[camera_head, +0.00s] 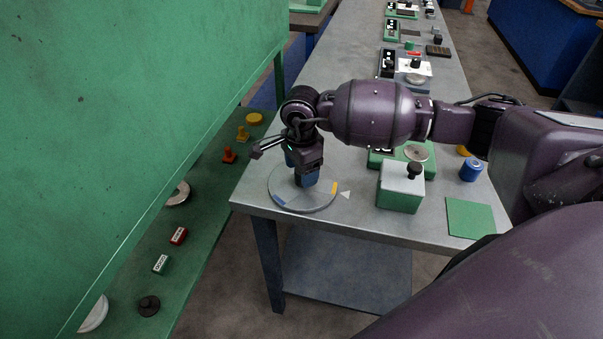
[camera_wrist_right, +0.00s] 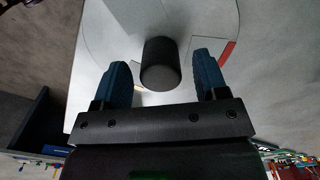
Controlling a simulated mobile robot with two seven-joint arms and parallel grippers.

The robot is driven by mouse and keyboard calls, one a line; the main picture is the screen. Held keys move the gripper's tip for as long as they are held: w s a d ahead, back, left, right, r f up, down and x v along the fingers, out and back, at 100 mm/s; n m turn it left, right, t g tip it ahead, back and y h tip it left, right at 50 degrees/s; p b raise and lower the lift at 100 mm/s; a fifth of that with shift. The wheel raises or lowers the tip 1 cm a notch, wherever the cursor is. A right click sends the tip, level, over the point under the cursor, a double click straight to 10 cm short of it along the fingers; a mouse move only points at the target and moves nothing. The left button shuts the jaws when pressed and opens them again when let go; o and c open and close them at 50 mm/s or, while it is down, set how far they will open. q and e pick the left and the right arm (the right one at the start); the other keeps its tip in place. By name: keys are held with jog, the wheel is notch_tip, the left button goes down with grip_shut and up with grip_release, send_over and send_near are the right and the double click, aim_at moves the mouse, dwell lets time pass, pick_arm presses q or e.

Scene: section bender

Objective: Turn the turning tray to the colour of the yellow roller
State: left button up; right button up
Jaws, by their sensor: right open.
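The turning tray (camera_head: 280,181) is a grey disc at the near left corner of the table. Its rim has a yellow mark (camera_head: 334,187) on the right and a blue mark (camera_head: 280,199) at the front left. A pale triangle (camera_head: 345,195) lies on the table close to the yellow mark. My right gripper (camera_head: 306,179) is over the tray, pointing down. In the wrist view its open fingers (camera_wrist_right: 161,72) stand on either side of a dark knob (camera_wrist_right: 161,64), with gaps visible. A red mark (camera_wrist_right: 228,52) also shows there. A yellow piece (camera_head: 462,151), perhaps the roller, is partly hidden by my arm.
A blue roller (camera_head: 471,169) stands at the right. A green box with a grey top and black knob (camera_head: 401,183) is right of the tray, near a green mat (camera_head: 470,218). A large green machine (camera_head: 130,110) stands left, across a gap.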

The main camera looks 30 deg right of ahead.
notch_tip(320, 180, up, 9)
jog(key=shift+f, duration=0.1)
dwell(0.4)
